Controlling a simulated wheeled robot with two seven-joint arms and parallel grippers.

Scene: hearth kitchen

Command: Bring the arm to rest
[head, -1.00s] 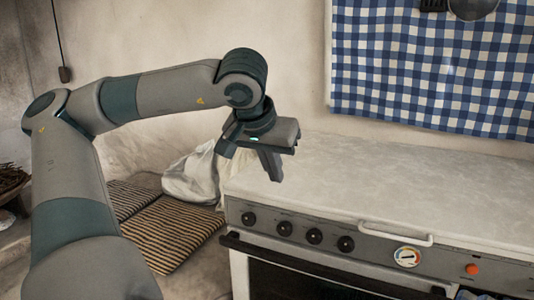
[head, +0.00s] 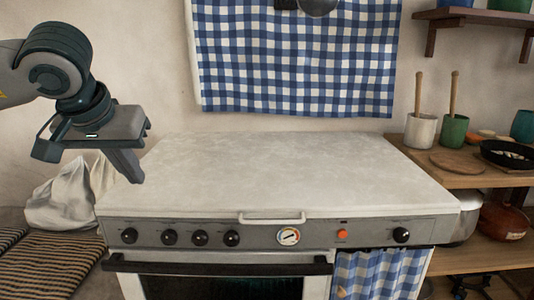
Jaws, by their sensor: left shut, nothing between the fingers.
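My left gripper (head: 132,178) comes in from the left in the head view. It points down, with its fingers together and nothing between them. It hangs in front of the left part of the stove's pale top (head: 270,165), apart from it as far as I can tell. Most of my left arm is outside the picture; only the wrist end shows at the left edge. My right gripper is not in view.
The stove top is bare, with a rail (head: 271,219) and knobs along its front. A white sack (head: 70,198) and striped cushions (head: 60,262) lie at left. At right, a wooden shelf holds a board (head: 458,163), a pan (head: 510,154) and pots. A checked cloth (head: 295,60) hangs behind.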

